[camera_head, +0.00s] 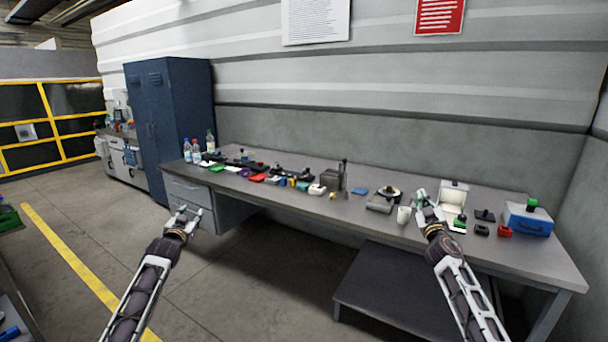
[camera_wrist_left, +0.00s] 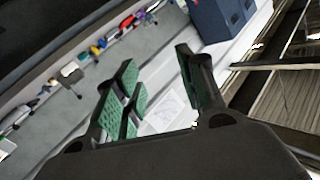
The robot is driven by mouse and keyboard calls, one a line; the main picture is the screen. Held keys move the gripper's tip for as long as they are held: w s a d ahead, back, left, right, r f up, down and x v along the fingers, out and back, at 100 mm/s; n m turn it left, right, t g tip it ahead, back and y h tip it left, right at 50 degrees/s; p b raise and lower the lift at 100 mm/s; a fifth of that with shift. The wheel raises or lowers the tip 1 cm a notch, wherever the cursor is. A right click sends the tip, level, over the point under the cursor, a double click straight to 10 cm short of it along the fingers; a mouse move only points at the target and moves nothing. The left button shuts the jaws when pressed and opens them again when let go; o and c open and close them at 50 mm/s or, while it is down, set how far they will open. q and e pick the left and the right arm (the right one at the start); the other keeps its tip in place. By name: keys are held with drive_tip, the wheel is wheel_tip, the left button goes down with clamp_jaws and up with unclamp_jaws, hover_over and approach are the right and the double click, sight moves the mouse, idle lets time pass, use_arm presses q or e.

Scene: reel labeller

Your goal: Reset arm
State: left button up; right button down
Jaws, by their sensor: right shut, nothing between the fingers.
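My left gripper (camera_head: 184,212) is in front of the left end of the workbench, by the drawers, and looks open and empty. In the left wrist view its green-padded fingers (camera_wrist_left: 158,75) stand apart with nothing between them. My right gripper (camera_head: 423,200) is in front of the bench's right part, beside a white cup (camera_head: 403,215) and a white open-lidded box (camera_head: 453,197). It is shut and holds nothing. Whether it touches anything cannot be told from here.
The long grey workbench (camera_head: 330,208) carries bottles (camera_head: 196,152), several small coloured items, a blue box (camera_head: 528,219) and a green-topped item (camera_head: 532,204). A low dark platform (camera_head: 395,290) stands beneath it. A blue locker (camera_head: 170,120) stands at left.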

use_arm(q)
drive_tip(key=shift+d+r+m+t+h, duration=0.15)
drive_tip(key=shift+d+r+t, duration=0.15)
drive_tip(key=shift+r, duration=0.35)
drive_tip(key=shift+d+r+m+t+h, duration=0.1)
drive_tip(key=shift+d+r+m+t, duration=0.1)
drive_tip(key=shift+r+t, duration=0.35)
drive_tip(key=shift+d+r+m+t+h, duration=0.15)
drive_tip(key=shift+d+r+t, duration=0.1)
drive_tip(key=shift+r, duration=0.5)
use_arm(e)
drive_tip(key=shift+w+a+f+m+g+y, duration=0.2)
drive_tip(key=shift+a+f+g+y, duration=0.25)
drive_tip(key=shift+f, duration=0.4)
drive_tip(key=shift+w+a+f+m+g+y, duration=0.2)
drive_tip(key=shift+a+f+g+y, duration=0.25)
drive_tip(key=shift+f, duration=0.35)
